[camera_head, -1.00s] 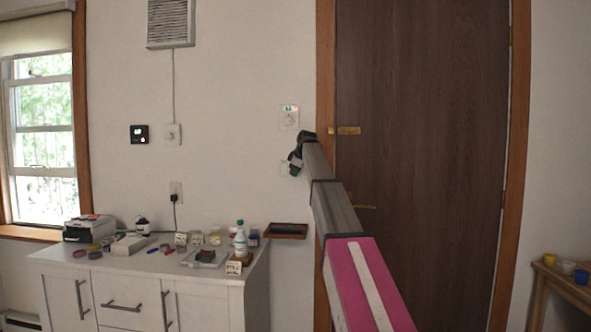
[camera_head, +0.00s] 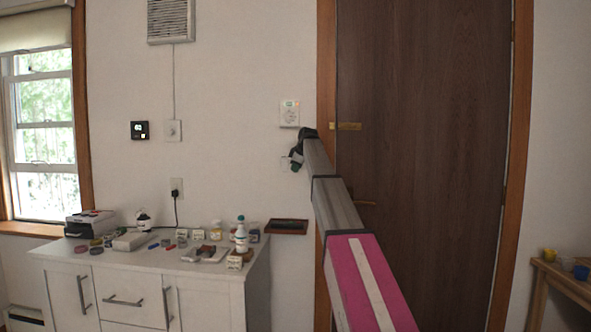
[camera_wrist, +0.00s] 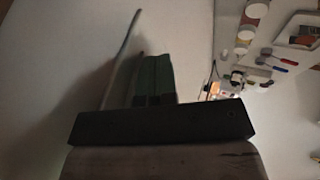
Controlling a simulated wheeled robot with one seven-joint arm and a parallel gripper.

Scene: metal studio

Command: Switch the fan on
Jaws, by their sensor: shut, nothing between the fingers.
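The louvred grey fan or vent unit (camera_head: 170,20) is high on the wall at the left. A thin cord (camera_head: 173,80) runs down from it to a white plate with a round knob or switch (camera_head: 172,130). Whether the fan turns cannot be told. My gripper (camera_head: 296,163) is at the wall left of the door frame, well right of that plate. A pale wall plate (camera_head: 285,162) shows partly beside it; contact cannot be told. In the wrist view, the dark green fingers (camera_wrist: 153,78) are together, with nothing between them, before a pale wall.
A white control with a dial (camera_head: 289,114) is above my gripper, and a black thermostat (camera_head: 139,130) is farther left. A white cabinet (camera_head: 200,285) bears bottles and small items. A dark wall shelf (camera_head: 287,226) is below my gripper. The brown door (camera_head: 425,130) is at right.

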